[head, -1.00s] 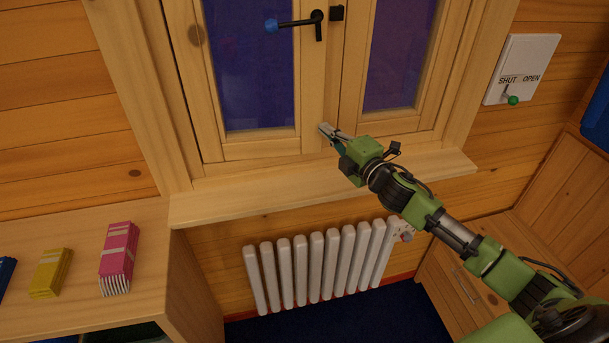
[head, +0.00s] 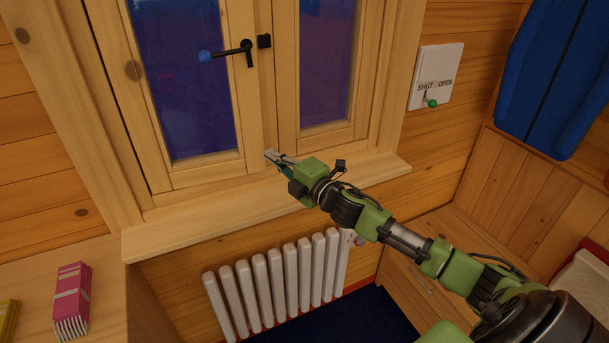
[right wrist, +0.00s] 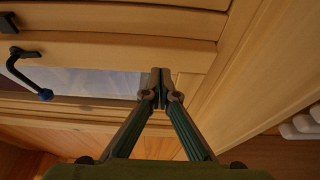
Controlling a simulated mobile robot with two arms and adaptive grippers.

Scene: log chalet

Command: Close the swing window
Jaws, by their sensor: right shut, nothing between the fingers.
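The wooden swing window sash (head: 205,170) has a dark blue pane and stands on the left of the window, beside a second sash (head: 330,135). It looks flush or nearly flush with its neighbour; a small gap cannot be ruled out. Its black handle (head: 232,51) lies roughly level, its blue knob pointing left; the handle also shows in the right wrist view (right wrist: 25,73). My right gripper (head: 270,155) is shut and empty at the sash's lower right corner, at or very near the wood; contact is unclear. My left gripper is out of view.
A window sill (head: 270,200) runs below, with a white radiator (head: 275,278) under it. A wall plate (head: 436,65) marked SHUT and OPEN carries a green-knobbed lever. A pink pack (head: 72,300) lies on a wooden surface at lower left. A blue item hangs at upper right.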

